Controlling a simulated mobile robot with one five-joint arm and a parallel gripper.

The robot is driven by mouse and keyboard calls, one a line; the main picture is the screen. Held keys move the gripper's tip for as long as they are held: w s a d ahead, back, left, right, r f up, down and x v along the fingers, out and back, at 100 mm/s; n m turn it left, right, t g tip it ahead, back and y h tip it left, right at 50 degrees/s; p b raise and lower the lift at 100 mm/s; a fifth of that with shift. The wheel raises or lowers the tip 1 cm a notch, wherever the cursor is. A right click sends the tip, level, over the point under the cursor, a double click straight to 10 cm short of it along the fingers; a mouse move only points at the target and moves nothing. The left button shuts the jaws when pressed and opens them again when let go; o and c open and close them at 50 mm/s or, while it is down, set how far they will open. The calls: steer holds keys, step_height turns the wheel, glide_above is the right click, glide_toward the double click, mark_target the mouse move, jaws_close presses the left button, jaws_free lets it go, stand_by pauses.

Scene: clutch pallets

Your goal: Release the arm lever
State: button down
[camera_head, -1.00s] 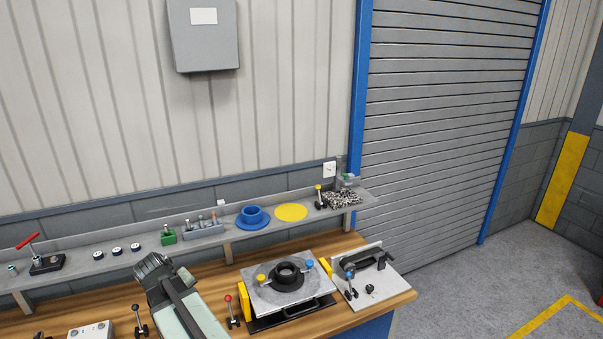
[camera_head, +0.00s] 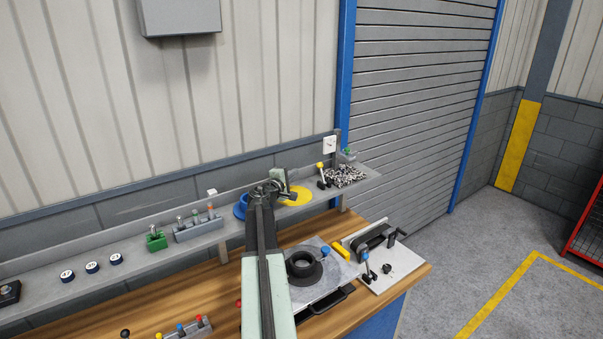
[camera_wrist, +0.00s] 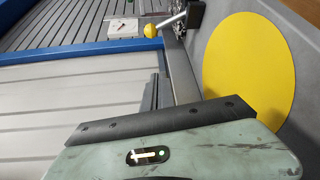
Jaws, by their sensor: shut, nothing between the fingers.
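My gripper (camera_head: 277,190) is shut and empty at the end of my raised arm. In the head view it appears in front of the shelf, by the yellow disc. Several levers are in view, and I cannot tell which is the arm lever. A blue-ball lever (camera_head: 366,260) stands on a white plate (camera_head: 395,272) at the bench's right end. A black arm-like part with a side handle (camera_head: 377,237) is mounted on that plate. A yellow-ball lever (camera_head: 320,170) stands on the shelf; it also shows in the wrist view (camera_wrist: 153,30).
The grey fixture plate (camera_head: 333,268) carries a black ring (camera_head: 303,264) and blue knob (camera_head: 325,251); my arm hides its left side. The shelf (camera_head: 120,262) holds the yellow disc (camera_head: 299,196), a green block (camera_head: 155,240) and metal bits (camera_head: 345,176). Floor beyond the bench is clear.

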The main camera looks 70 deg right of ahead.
mark_target(322, 173)
steer(key=shift+r, duration=0.15)
steer(key=shift+w+d, duration=0.1)
steer(key=shift+d, duration=0.15)
steer(key=d, duration=0.6)
steer(key=d+f+b, duration=0.1)
steer(key=d, duration=0.3)
steer(key=shift+s+f, duration=0.1)
steer(key=shift+s, duration=0.2)
steer(key=s+a, duration=0.1)
steer(key=s+a+p, duration=0.1)
steer(key=s, duration=0.1)
steer(key=shift+r, duration=0.4)
steer(key=shift+s, duration=0.3)
steer(key=shift+a, duration=0.2)
